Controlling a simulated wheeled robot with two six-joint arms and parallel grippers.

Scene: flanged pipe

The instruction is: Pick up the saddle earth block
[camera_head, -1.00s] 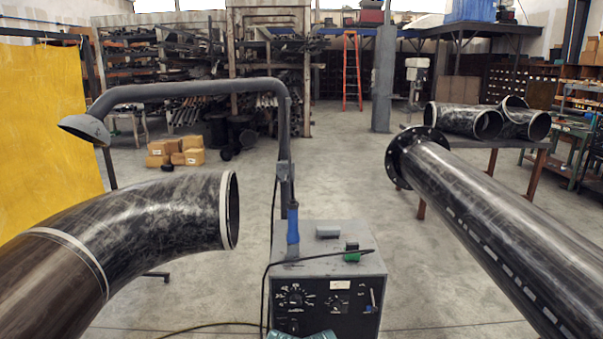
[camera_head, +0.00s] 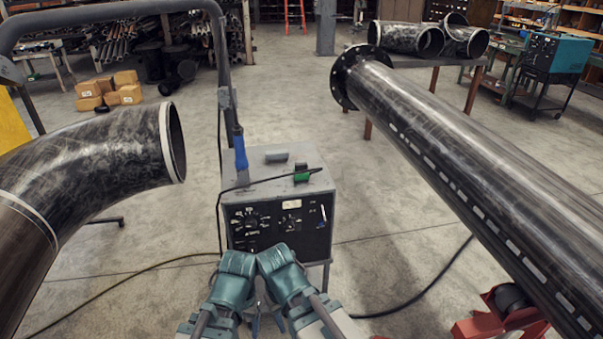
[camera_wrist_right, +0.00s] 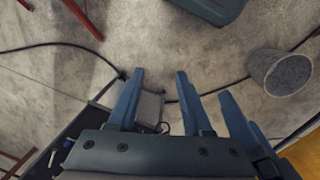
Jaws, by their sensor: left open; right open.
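In the head view two small blocks rest on the grey top of the welding machine (camera_head: 285,190): a plain grey block (camera_head: 277,156) and a black-and-green piece (camera_head: 301,173) beside a thin cable. I cannot tell for sure which is the saddle earth block. My left gripper (camera_head: 266,318) is low in the head view, in front of the machine and apart from both blocks, open and empty. My right gripper (camera_wrist_right: 160,73) shows in the right wrist view with blue fingers spread and nothing between them. Its fingers are mostly hidden in the head view.
A grey extraction arm (camera_head: 222,60) with a blue-handled tool (camera_head: 240,150) rises behind the machine. Cables lie on the floor. A grey bin (camera_wrist_right: 280,72) shows in the wrist view.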

